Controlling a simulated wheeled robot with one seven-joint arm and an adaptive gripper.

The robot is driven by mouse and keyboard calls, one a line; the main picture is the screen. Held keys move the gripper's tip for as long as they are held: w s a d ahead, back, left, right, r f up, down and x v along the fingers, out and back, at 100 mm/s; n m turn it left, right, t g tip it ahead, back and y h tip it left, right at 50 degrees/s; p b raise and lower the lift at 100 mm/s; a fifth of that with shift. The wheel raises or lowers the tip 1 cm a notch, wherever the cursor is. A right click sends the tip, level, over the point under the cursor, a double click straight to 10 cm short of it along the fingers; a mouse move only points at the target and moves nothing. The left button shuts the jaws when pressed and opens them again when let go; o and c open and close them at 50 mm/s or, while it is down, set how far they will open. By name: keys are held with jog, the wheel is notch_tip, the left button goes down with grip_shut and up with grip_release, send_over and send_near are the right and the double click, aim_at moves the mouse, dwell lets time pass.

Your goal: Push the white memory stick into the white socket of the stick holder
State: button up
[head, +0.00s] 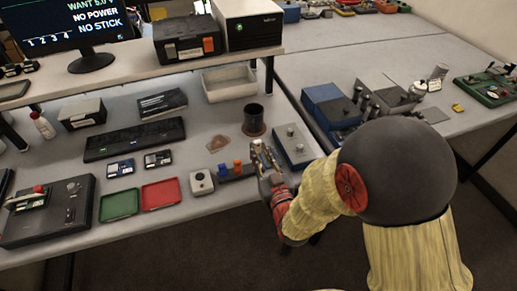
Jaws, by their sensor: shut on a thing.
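The stick holder (234,176) is a low dark strip on the near part of the bench. A blue stick (222,170) and an orange stick (238,167) stand upright in it. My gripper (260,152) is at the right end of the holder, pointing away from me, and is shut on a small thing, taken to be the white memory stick. The fingers hide most of that thing, and I cannot tell whether it touches the holder. The white socket cannot be made out; the holder's right end is partly behind my gripper.
A grey box with knobs (293,146) stands close right of my gripper. A dark cup (253,120) is just behind it. A white device (201,183) sits left of the holder, beside red (161,194) and green trays (119,205). The monitor (84,28) reads "NO POWER" and "NO STICK".

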jog(key=shift+f, duration=0.2)
jog(key=shift+f+b, duration=1.8)
jog(key=shift+f, duration=0.95)
jog(key=shift+b, duration=0.8)
jog(key=shift+f+b, duration=0.7)
jog(key=shift+b, duration=0.1)
dwell(0.6)
jog(key=o, duration=0.9)
